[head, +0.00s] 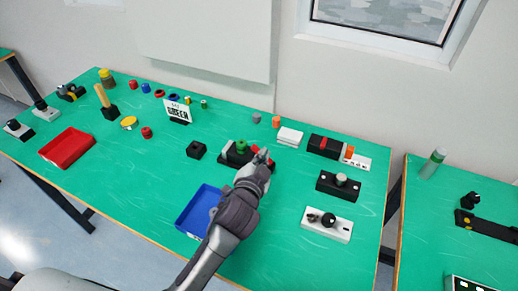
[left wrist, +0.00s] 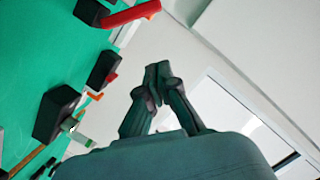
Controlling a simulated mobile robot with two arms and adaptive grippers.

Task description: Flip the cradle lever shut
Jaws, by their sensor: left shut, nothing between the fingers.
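A small black fixture (head: 228,158) with a green part and a red part sits on the green table. It looks like the cradle, and its red part (head: 255,149) looks like the lever; the lever's exact angle is too small to tell. My left gripper (head: 263,155) is shut and empty, right beside the red part and hiding some of the fixture. I cannot tell whether they touch. In the left wrist view the shut fingertips (left wrist: 157,72) meet in front of the wall. A red bar (left wrist: 130,15) there lies beside a black block; I cannot tell whether it is the lever.
A blue tray (head: 180,228) lies left of my forearm, and a red tray (head: 67,148) lies far left. A black block (head: 196,149), a white block (head: 289,136) and a black fixture with a pale knob (head: 340,185) stand nearby. A white knob fixture (head: 327,224) is at front right.

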